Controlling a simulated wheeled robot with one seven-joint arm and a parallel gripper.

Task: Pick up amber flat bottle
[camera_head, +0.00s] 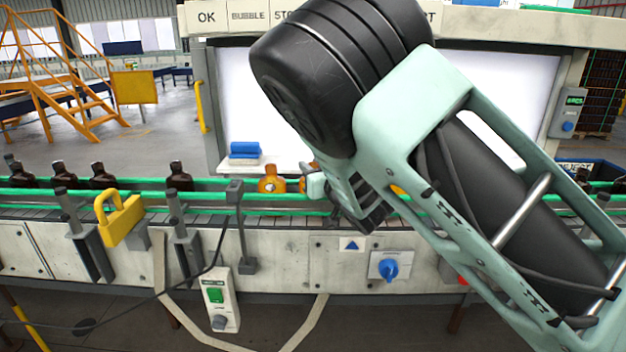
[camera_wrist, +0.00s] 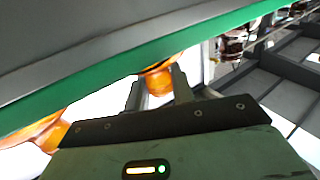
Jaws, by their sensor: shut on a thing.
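In the wrist view my gripper (camera_wrist: 157,92) has its two fingers on either side of an amber bottle (camera_wrist: 157,78), shut on it. A green rail hides part of this bottle, and I cannot tell its full shape. In the head view my gripper (camera_head: 318,184) is at the conveyor, mostly hidden by my wrist, with a bit of amber showing at its far side. A second amber bottle (camera_head: 271,181) stands upright on the conveyor just left of the gripper, apart from it. More amber glass (camera_wrist: 38,131) shows at the left of the wrist view.
Green guide rails (camera_head: 140,197) run along the conveyor. Several dark brown bottles (camera_head: 180,177) stand on it to the left. A yellow padlock-shaped part (camera_head: 118,219) and a grey post (camera_head: 235,220) rise at the front. A lit white panel (camera_head: 240,100) stands behind.

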